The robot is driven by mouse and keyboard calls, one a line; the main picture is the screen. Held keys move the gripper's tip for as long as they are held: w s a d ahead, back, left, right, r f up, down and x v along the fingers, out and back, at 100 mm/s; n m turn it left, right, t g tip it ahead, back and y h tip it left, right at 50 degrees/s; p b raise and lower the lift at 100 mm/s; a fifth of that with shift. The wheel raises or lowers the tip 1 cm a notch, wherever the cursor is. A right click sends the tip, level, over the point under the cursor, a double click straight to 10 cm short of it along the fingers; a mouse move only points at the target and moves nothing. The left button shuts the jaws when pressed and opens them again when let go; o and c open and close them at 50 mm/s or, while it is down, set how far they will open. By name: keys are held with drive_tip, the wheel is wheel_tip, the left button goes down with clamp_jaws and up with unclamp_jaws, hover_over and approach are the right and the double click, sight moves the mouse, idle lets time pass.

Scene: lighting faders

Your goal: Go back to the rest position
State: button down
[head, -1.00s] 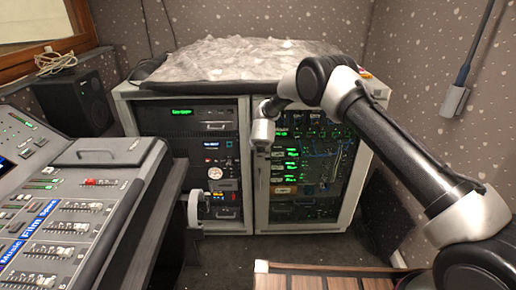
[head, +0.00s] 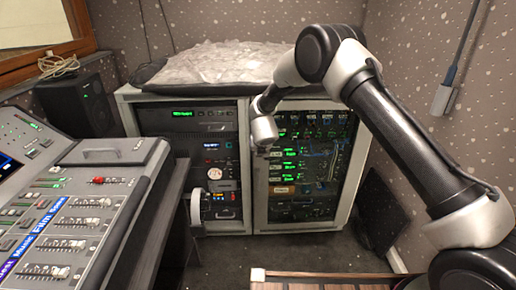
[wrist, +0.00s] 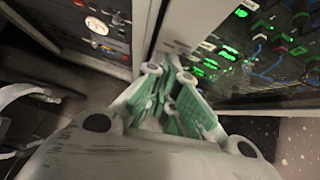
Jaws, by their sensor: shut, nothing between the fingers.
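My gripper is in the wrist view (wrist: 172,72), with its green-padded fingers shut together and nothing between them. Its fingers point toward the frame between the two rack bays. In the head view my arm comes in from the right and bends down in front of the rack cabinet (head: 246,185); the fingers are too small to make out there. The mixing desk (head: 112,206) with its faders stands at the left, well apart from my gripper. One fader cap (head: 98,181) is red; the others are pale.
A black speaker (head: 76,104) stands behind the desk. A crumpled grey cover (head: 215,66) lies on the cabinet top. A white curved object (head: 196,208) is beside the desk. A grey device (head: 442,98) hangs on the right wall. Dark floor is open before the cabinet.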

drive_tip(key=s+a+f+n+g+y, duration=0.2)
drive_tip(key=s+n+y, duration=0.1)
drive_tip(key=s+n, duration=0.65)
drive_tip(key=s+d+r+n+g, duration=0.4)
drive_tip(key=s+r+n, duration=0.25)
drive_tip(key=n, duration=0.45)
drive_tip(key=s+d+r+n+h, duration=0.1)
drive_tip(key=s+d+r+n, duration=0.3)
drive_tip(key=s+d+r, duration=0.5)
drive_tip(key=s+d+r+n+t+h, duration=0.1)
drive_tip(key=s+d+r+n, duration=0.4)
drive_tip(key=s+d+r, duration=0.5)
drive_tip(key=s+d+r+n+h, duration=0.2)
drive_tip(key=s+d+r+n, duration=0.2)
drive_tip(key=s+d+r, duration=0.5)
drive_tip(key=s+d, duration=0.5)
drive_tip(key=d, duration=0.6)
drive_tip(key=shift+s+d+r+t+h, duration=0.2)
drive_tip(key=shift+d+r+t+h, duration=0.1)
drive_tip(key=shift+d+r, duration=0.05)
